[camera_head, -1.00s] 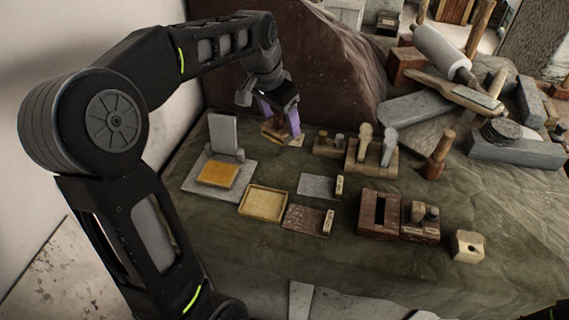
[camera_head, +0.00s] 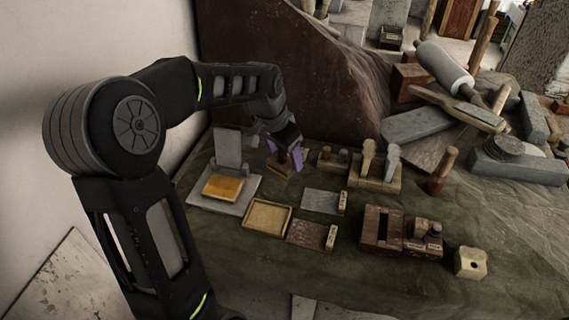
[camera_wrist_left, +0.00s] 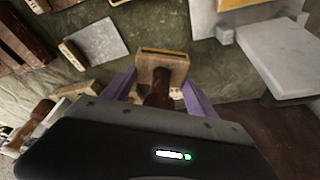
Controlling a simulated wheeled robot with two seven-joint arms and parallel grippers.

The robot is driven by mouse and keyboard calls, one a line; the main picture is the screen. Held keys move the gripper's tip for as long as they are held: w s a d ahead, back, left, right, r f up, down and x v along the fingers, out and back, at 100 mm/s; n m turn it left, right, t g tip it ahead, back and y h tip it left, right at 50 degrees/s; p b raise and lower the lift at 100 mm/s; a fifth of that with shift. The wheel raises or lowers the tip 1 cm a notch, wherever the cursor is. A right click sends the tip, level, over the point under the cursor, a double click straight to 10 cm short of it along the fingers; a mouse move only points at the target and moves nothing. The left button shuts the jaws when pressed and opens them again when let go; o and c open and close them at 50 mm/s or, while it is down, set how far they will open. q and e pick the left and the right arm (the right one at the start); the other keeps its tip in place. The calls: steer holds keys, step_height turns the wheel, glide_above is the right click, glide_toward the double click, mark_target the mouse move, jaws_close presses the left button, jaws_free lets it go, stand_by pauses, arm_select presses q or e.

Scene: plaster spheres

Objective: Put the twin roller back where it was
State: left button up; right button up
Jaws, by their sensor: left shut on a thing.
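My left gripper (camera_head: 287,153) is at the back of the bench, right of the grey upright slab. Its purple fingers are shut on the dark handle of a wooden-headed tool (camera_wrist_left: 163,68). In the left wrist view the head is a tan block with a dark slot along its far edge; I cannot see rollers clearly. In the head view the tool (camera_head: 282,169) is mostly hidden by the fingers, and I cannot tell whether it touches the bench. My right gripper is not in view.
A grey slab stand (camera_head: 229,150) with an orange pad (camera_head: 223,188) is to the left. A shallow tray (camera_head: 267,214), a wooden rack (camera_head: 374,183) and a dark brown holder (camera_head: 381,230) stand nearby. A big brown rock (camera_head: 290,70) rises behind.

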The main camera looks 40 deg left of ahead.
mark_target(285, 164)
arm_select(q)
steer(key=shift+f, duration=1.8)
steer(key=shift+f, duration=0.2)
steer(key=o, duration=1.5)
steer(key=shift+c, duration=0.2)
steer(key=shift+r, duration=0.1)
steer(key=shift+r+p, duration=0.2)
steer(key=shift+p, duration=0.15)
steer(key=b+v, duration=0.1)
steer(key=v, duration=1)
steer(key=shift+s+r, duration=0.1)
steer(key=shift+r, duration=0.3)
